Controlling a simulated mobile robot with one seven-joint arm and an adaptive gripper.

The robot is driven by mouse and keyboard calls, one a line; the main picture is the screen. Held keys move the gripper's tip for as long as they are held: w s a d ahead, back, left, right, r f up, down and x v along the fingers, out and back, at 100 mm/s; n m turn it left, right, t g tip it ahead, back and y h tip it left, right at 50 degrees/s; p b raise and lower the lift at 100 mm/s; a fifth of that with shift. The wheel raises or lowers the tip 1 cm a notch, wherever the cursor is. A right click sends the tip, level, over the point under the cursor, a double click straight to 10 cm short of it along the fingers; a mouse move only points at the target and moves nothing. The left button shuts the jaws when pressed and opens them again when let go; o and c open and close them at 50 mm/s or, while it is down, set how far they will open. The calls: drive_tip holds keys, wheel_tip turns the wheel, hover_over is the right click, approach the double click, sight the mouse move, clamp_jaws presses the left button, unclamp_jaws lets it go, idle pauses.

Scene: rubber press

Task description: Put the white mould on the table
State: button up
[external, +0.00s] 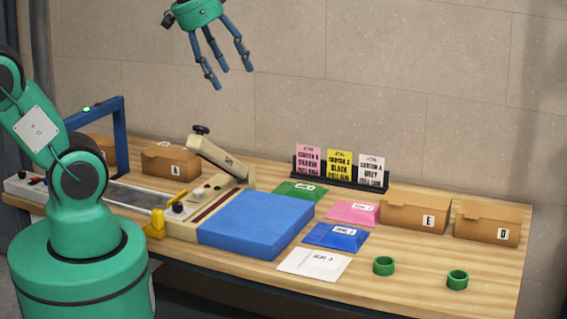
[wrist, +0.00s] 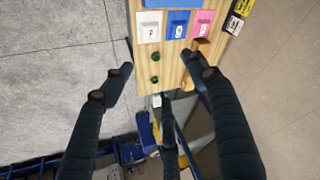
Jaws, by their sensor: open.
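The white mould (external: 315,264) is a flat white piece with dark print, lying on the wooden table (external: 345,283) near its front edge. It also shows in the wrist view (wrist: 149,27), at the top. My gripper (external: 232,78) is open and empty, high above the table's back left part in the external view. Its dark blue fingers are spread in the wrist view (wrist: 158,72), well apart from the mould.
Blue (external: 336,237), pink (external: 352,213) and green (external: 299,191) pieces lie near a blue block (external: 257,224). Two green rings (external: 383,266) sit at the front. Cardboard boxes (external: 415,212), a sign rack (external: 340,175) and a press machine (external: 217,160) stand farther back.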

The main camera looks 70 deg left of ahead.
drive_tip(key=s+d+f, duration=0.3)
drive_tip(key=s, duration=0.2)
drive_tip(key=shift+s+d+f+h, duration=0.25)
drive_tip(key=shift+s+d+h, duration=0.05)
drive_tip(key=shift+s+d, duration=0.1)
wheel_tip(320, 180, down, 9)
drive_tip(key=b, duration=0.9)
